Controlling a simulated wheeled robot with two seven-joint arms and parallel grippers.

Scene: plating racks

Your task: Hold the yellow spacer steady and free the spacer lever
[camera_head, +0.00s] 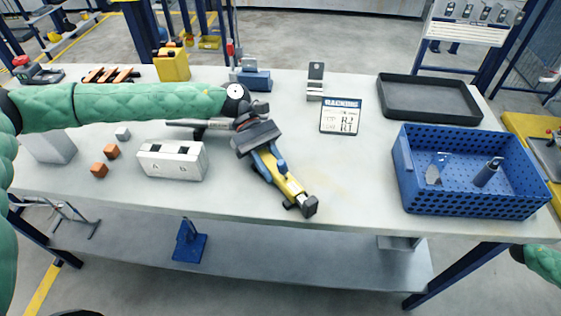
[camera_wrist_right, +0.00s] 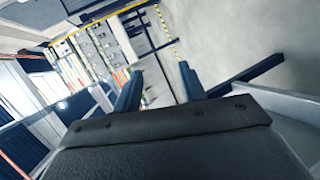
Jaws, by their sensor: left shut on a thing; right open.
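The yellow spacer (camera_head: 291,187) lies on the grey table near its front middle, slanting down to the right, with a dark block at its near end. My left gripper (camera_head: 271,166), with dark body and blue fingers, is shut on its upper end. The fingers hide part of the spacer there. A small dark part (camera_head: 290,204) sticks out beside the near end; I cannot tell whether it is the lever. In the right wrist view my right gripper (camera_wrist_right: 160,88) is open with nothing between its fingers, turned away from the table toward floor and shelving.
A racking sign (camera_head: 341,116) stands behind. The table right of the spacer is clear.

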